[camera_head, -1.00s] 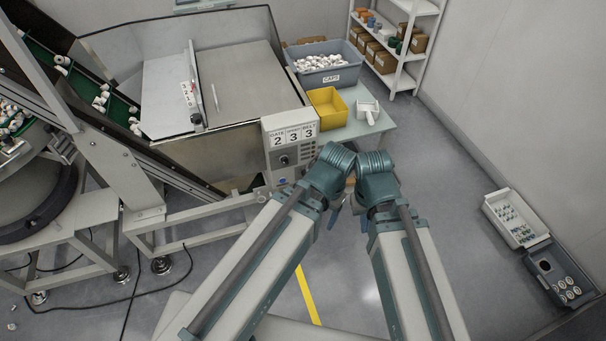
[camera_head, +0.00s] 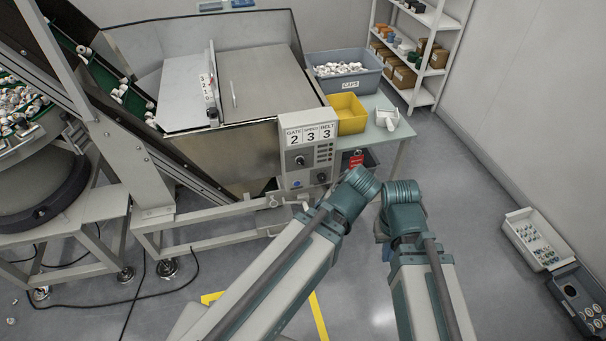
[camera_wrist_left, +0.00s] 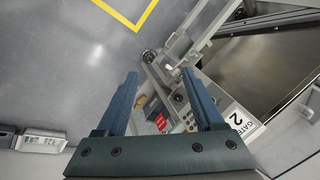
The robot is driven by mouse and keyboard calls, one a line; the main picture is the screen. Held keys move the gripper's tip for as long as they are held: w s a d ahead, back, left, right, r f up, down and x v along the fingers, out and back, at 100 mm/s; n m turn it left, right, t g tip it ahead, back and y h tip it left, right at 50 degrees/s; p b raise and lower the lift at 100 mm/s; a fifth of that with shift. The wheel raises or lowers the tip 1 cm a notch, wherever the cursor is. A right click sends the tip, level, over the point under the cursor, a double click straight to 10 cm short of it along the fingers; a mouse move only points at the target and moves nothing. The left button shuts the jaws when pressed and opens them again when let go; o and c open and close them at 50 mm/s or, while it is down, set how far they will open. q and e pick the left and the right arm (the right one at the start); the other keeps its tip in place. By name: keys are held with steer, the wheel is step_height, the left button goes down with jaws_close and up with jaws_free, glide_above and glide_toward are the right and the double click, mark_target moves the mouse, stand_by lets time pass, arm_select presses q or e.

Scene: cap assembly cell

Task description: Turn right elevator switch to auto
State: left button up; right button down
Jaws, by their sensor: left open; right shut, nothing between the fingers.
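The grey control panel (camera_head: 308,158) stands at the front of the machine, with number cards reading gate 2, speed 3, belt 3. It has a dark knob (camera_head: 299,160) in its upper part and another dark knob (camera_head: 321,178) lower right. Their labels and settings are too small to read, so I cannot tell which is the elevator switch. In the left wrist view my left gripper (camera_wrist_left: 161,95) is open, with the tilted panel beyond and between its fingers; the arm hides it in the head view. My right gripper (camera_head: 386,251) is shut, mostly hidden behind its arm, well below the panel.
A red tag (camera_head: 356,160) hangs right of the panel. A yellow bin (camera_head: 347,114) and a grey caps bin (camera_head: 345,82) stand on the side table (camera_head: 385,140). The machine's frame rail (camera_head: 200,236) runs below the panel.

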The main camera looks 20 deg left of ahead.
arm_select(q)
steer(key=w+a+f+t+y+b, duration=0.6)
steer(key=w+f+t+b, duration=0.6)
steer(key=b, duration=1.8)
steer(key=x, duration=0.3)
steer(key=shift+a, duration=0.15)
arm_select(e)
step_height(320, 180, down, 32)
steer(key=shift+f, duration=0.2)
steer(key=shift+w, duration=0.1)
